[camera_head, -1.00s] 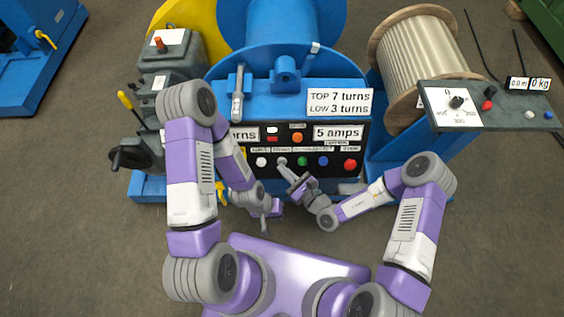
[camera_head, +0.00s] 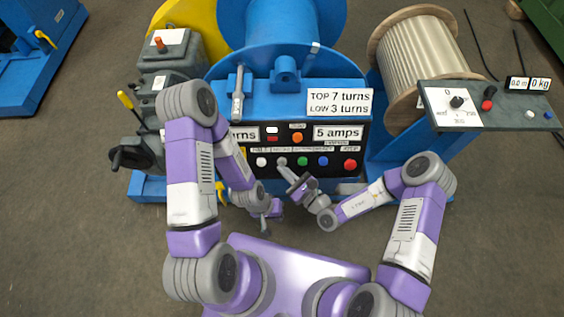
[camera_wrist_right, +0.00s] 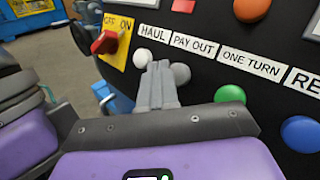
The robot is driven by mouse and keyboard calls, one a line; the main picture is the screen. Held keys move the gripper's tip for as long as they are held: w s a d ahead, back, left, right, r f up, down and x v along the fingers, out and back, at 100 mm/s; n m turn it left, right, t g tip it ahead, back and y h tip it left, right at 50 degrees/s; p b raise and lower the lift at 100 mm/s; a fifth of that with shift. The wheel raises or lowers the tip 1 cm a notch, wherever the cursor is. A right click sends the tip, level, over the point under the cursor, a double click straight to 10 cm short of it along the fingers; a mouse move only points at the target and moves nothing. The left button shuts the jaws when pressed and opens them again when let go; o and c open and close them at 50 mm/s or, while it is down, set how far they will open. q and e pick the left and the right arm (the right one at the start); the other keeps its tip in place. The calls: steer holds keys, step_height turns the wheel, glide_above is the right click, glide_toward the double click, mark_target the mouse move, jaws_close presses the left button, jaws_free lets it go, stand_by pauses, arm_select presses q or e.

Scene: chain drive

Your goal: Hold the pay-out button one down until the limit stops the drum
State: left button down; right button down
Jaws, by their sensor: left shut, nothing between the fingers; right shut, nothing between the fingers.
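The pay-out button is the grey round button (camera_wrist_right: 181,73) under the "PAY OUT" label in the right wrist view. It also shows on the black panel in the head view (camera_head: 282,161). My right gripper (camera_wrist_right: 158,68) is shut and empty. Its fingertips are at the left side of the pay-out button and hide part of it; whether they touch or press it I cannot tell. In the head view the right gripper (camera_head: 283,169) points up at that button. My left gripper (camera_head: 264,230) is shut and empty, low in front of the panel. The blue drum (camera_head: 290,28) stands behind the panel.
The white haul button (camera_wrist_right: 142,58) is close left of my right fingertips, the green one-turn button (camera_wrist_right: 229,94) to the right. Blue (camera_head: 322,160) and red (camera_head: 350,164) buttons follow. A red switch (camera_wrist_right: 105,42) sits at left. A grey control box (camera_head: 490,105) stands at right.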

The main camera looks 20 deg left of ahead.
steer(key=shift+w+a+f, duration=0.1)
steer(key=shift+w+f, duration=0.1)
steer(key=shift+w, duration=0.15)
